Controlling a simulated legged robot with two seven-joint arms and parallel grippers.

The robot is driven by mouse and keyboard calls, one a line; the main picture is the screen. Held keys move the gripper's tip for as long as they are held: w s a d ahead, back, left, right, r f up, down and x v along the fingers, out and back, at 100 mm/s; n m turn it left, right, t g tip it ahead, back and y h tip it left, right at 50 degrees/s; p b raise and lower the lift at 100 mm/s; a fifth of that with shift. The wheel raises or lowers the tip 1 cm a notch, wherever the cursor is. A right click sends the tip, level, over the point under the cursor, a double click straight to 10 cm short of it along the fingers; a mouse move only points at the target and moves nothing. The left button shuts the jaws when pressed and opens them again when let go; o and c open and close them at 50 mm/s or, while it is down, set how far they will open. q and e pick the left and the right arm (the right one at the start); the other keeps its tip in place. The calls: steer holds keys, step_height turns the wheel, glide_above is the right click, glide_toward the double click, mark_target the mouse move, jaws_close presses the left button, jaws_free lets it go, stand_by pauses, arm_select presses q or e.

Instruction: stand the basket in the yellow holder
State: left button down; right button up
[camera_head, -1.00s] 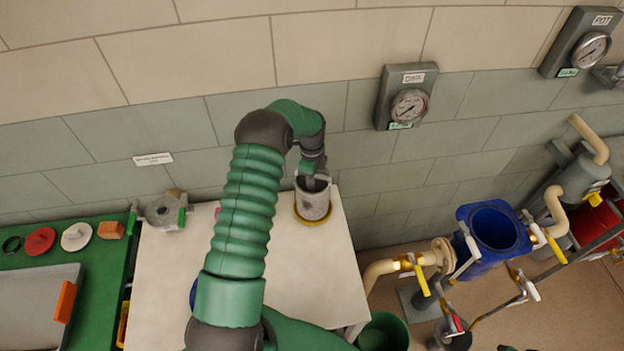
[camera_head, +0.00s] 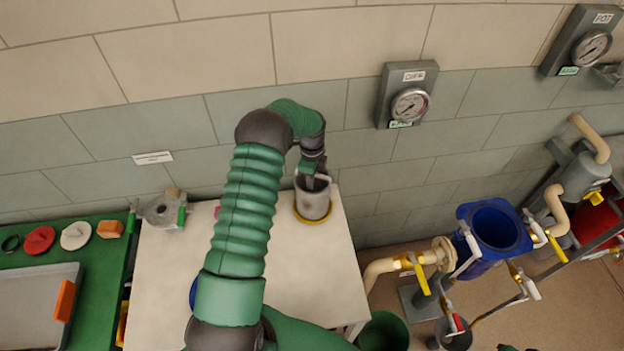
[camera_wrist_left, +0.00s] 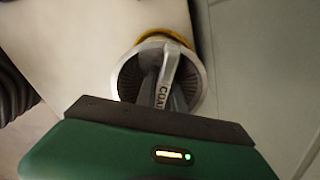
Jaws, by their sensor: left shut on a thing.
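The basket (camera_head: 313,202) is a grey cylinder with an open top and a handle across it. It stands upright at the back right of the white table. The yellow holder (camera_head: 314,221) shows as a round rim around the basket's foot; whether the basket is fully seated cannot be told. My left gripper (camera_head: 314,178) is above the basket and shut on its handle. In the left wrist view the basket (camera_wrist_left: 128,82) is seen from above, with a lettered handle and the yellow holder (camera_wrist_left: 160,35) behind it. My right gripper is not in view.
The white table (camera_head: 300,270) is clear in front of the holder. A grey metal part (camera_head: 163,212) stands at its back left. A green bench (camera_head: 100,265) with discs and a tray lies left. Pipes, yellow-handled valves and a blue container (camera_head: 495,228) are at right.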

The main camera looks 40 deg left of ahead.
arm_select(q)
steer(key=shift+r, duration=0.1)
steer(key=c, duration=1.4)
jaws_free()
steer(key=shift+o, duration=0.6)
steer(key=o, duration=0.3)
steer(key=shift+r+p, duration=2.5)
steer(key=shift+r, duration=1)
